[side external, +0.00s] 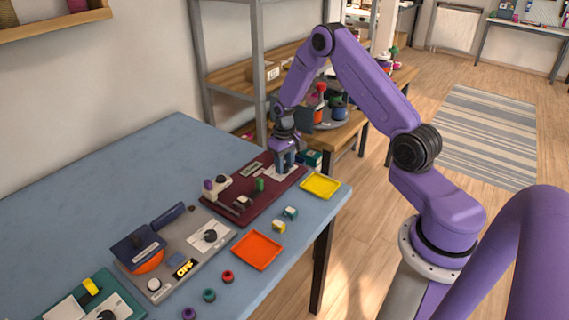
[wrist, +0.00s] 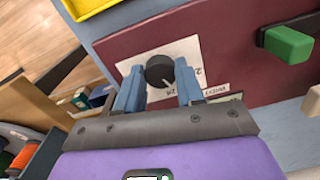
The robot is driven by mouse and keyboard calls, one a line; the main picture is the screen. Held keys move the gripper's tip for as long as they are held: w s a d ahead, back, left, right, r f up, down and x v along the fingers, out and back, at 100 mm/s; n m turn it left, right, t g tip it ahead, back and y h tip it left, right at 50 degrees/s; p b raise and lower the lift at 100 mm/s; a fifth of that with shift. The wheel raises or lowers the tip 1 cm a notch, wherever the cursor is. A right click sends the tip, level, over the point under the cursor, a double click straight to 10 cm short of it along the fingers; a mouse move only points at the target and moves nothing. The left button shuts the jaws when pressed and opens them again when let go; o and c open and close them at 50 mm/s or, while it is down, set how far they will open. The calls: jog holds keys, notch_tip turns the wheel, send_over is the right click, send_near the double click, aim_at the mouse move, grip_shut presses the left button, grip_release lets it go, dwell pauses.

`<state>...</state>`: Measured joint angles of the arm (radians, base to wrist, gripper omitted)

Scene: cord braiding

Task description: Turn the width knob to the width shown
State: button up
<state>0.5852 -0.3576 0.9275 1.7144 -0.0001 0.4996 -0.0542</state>
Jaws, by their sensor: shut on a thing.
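The width knob (wrist: 160,71) is a round dark knob with a light pointer line, on a white printed dial plate (wrist: 192,48) on the maroon board (wrist: 125,44). In the wrist view the pointer is toward the lower right of the knob. My gripper (wrist: 158,84) has its blue-grey fingers on either side of the knob and is shut on it. In the side view my gripper (side external: 284,167) stands over the far right end of the maroon board (side external: 268,202) and hides the knob. The print on the plate is too small to read surely.
A green handle (wrist: 288,43) sits on the same board; it also shows in the side view (side external: 259,184). A yellow tray (side external: 320,185) and an orange tray (side external: 257,250) lie along the table's right edge. Another grey board (side external: 190,233) with a dial is nearer the camera.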

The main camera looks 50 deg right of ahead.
jog(key=shift+m, duration=2.3)
jog(key=o, duration=1)
jog(key=shift+o, duration=0.2)
notch_tip(320, 180, up, 18)
jog(key=shift+f, duration=0.25)
jog(key=shift+a, duration=0.1)
